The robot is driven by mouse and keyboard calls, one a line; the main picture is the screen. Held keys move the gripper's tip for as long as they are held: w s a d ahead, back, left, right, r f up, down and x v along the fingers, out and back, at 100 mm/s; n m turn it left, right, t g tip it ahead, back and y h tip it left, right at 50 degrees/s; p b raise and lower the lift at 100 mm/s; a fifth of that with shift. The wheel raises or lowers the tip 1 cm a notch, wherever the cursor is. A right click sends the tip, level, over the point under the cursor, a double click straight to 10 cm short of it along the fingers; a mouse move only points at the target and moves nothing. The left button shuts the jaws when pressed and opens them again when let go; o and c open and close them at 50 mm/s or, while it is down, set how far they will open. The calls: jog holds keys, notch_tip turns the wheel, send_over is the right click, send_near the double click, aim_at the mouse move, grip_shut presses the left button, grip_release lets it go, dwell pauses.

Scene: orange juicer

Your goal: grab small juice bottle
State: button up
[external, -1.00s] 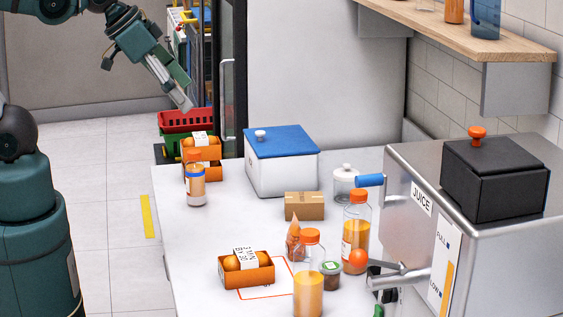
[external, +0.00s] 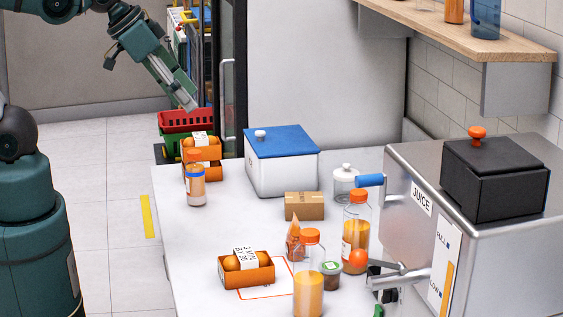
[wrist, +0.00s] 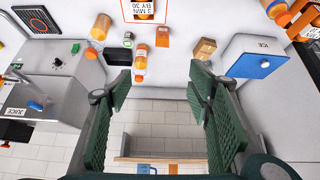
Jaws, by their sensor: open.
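Three juice bottles with orange caps stand on the white counter. In the wrist view two bottles show at upper left, one (wrist: 100,27) and another (wrist: 140,63). I cannot tell for sure which bottle is the small one. My gripper (external: 187,105) is open and empty, well above the counter's far left end. Its spread fingers (wrist: 160,90) frame the wrist view.
A white box with a blue lid (external: 281,165) stands at the back. A cardboard box (external: 304,207), small jar (external: 330,268) and orange crate (external: 247,280) are on the counter. The steel juicer (external: 500,245) fills the right. The counter's left middle is clear.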

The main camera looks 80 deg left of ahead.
jog(key=w+a+f+n+g+b, duration=0.2)
jog(key=w+a+f+n, duration=0.3)
jog(key=a, duration=0.4)
jog(key=n+g+b, duration=0.3)
jog(key=n, duration=0.6)
send_over(193, 151)
jog(key=w+d, duration=0.3)
jog(key=d, duration=0.7)
notch_tip(193, 151, down, 13)
jog(key=s+a+f+n, duration=0.1)
jog(key=a+f, duration=0.2)
jog(key=s+a+f+n+g, duration=0.1)
jog(key=a+f, duration=0.2)
jog(key=a+f+n+b, duration=0.1)
jog(key=a+f+n, duration=0.1)
jog(key=a+f, duration=0.1)
jog(key=shift+s+a+g, duration=0.15)
jog(key=shift+s+g, duration=0.25)
jog(key=shift+s+a+f, duration=0.15)
jog(key=shift+a+f, duration=0.15)
jog(key=shift+a, duration=0.05)
jog(key=shift+f+b, duration=0.3)
jog(key=shift+f, duration=1)
jog(key=shift+d+f+b, duration=0.2)
jog(key=shift+f+b, duration=0.15)
jog(key=shift+f, duration=2.25)
